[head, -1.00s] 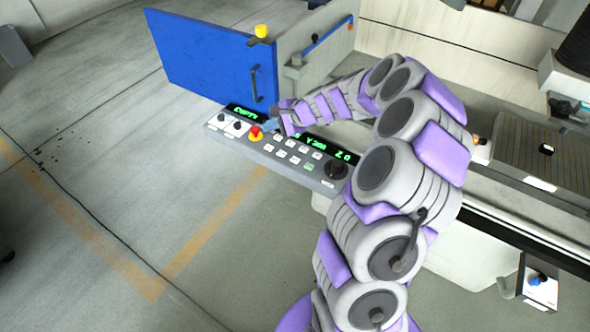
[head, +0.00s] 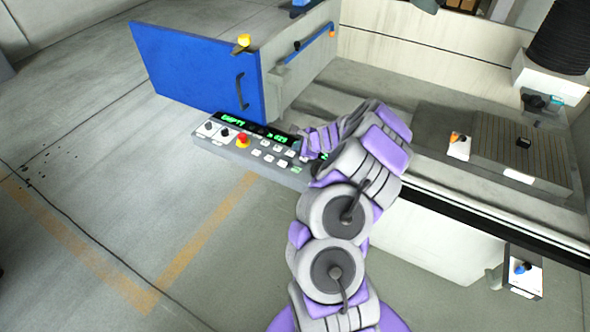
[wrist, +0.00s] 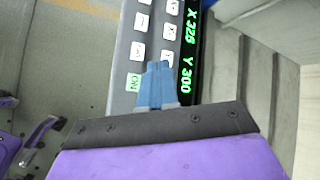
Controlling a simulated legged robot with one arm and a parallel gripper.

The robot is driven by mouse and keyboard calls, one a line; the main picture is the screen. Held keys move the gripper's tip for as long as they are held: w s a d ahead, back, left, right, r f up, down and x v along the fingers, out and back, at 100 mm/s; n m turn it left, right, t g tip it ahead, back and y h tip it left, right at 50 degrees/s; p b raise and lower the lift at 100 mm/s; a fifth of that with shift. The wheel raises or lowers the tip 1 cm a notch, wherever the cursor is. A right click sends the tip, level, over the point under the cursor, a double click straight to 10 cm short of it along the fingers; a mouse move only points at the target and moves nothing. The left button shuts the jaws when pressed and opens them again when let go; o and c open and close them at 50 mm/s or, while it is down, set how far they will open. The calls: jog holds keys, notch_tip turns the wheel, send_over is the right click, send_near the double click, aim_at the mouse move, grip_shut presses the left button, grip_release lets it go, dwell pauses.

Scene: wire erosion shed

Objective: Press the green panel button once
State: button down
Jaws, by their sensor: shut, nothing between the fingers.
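The control panel (head: 217,143) stands below the blue door in the head view. Its green-marked ON button (head: 296,169) is at the near edge, right of the white keys. In the wrist view the same ON button (wrist: 134,82) is just left of my fingertips, uncovered. My gripper (wrist: 157,68) is shut and empty, its blue fingers over the panel between the keys and the green display (wrist: 188,62). In the head view my gripper (head: 298,146) is over the right part of the panel. Whether the fingertips touch the panel, I cannot tell.
A red stop button (head: 242,140) and black knobs (head: 225,132) are on the panel's left part. The blue door (head: 195,70) stands behind it. A machine bed with a slatted plate (head: 515,150) is at right. The floor in front of the panel is clear.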

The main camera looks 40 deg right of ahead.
aim_at(298, 170)
jog(key=shift+f, duration=0.1)
notch_tip(298, 170, down, 9)
jog(key=b, duration=0.7)
jog(key=shift+r, duration=0.2)
jog(key=shift+a+f+b, duration=0.1)
jog(key=shift+f+b, duration=0.05)
jog(key=shift+b, duration=0.15)
dwell(1.5)
jog(key=shift+f, duration=0.15)
jog(key=shift+f+b, duration=0.3)
jog(key=shift+f, duration=0.1)
dwell(0.7)
jog(key=shift+r, duration=0.1)
jog(key=shift+r+p, duration=0.75)
jog(key=shift+r+p, duration=2.15)
jog(key=shift+r, duration=0.3)
